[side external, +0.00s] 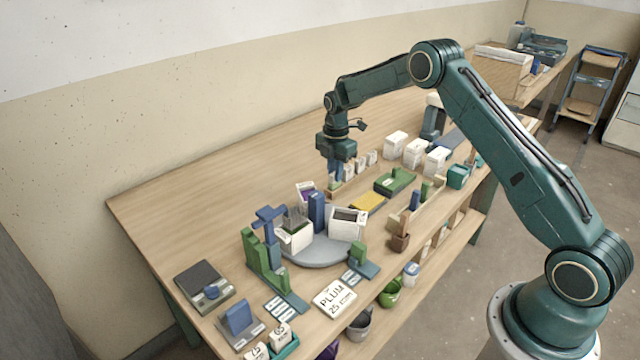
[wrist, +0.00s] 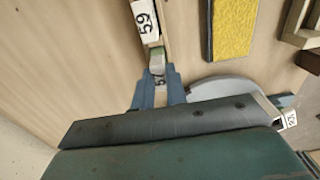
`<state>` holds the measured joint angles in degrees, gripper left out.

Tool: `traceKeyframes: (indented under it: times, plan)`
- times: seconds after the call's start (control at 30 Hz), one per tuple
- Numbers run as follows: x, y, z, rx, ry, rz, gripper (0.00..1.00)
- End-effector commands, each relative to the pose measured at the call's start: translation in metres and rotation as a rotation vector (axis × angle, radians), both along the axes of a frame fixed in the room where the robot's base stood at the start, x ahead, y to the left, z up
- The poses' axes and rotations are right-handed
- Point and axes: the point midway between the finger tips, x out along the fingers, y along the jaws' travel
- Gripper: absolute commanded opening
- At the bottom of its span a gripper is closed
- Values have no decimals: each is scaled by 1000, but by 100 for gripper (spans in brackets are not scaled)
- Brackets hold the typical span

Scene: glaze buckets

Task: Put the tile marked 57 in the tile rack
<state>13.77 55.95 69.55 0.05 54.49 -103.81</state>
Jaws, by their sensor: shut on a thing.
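My gripper (side external: 335,187) points down at the near end of a row of small white tiles at the middle back of the table. In the wrist view my gripper (wrist: 158,92) has its blue fingers shut on a small pale tile (wrist: 157,76). A dark digit like a 5 shows on it; the rest of its number is hidden. The tile rack (wrist: 153,40) is a narrow wooden strip just beyond the fingers, with a tile marked 59 (wrist: 145,20) in it. In the side view the rack's tiles (side external: 361,164) stand in a row. I cannot tell whether the held tile touches the rack.
A yellow pad (wrist: 234,28) lies right of the rack; it also shows in the side view (side external: 368,203). A grey turntable (side external: 320,258) carries white buckets nearby. White boxes (side external: 414,152) stand to the right. Numbered blocks (side external: 280,334) sit at the front left. The table's back left is clear.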

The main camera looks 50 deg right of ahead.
Motion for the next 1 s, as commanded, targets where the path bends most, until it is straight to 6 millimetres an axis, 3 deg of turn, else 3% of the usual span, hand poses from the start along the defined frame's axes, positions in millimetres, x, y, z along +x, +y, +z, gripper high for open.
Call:
traceKeyframes:
  times: [0.77,0.8,0.9,1.0]
  plan:
    - [0,0,-6,0,-1,0,0]
    - [0,0,-6,0,-1,0,20]
    - [0,0,-6,0,-1,0,39]
    - [0,0,-6,0,-1,0,39]
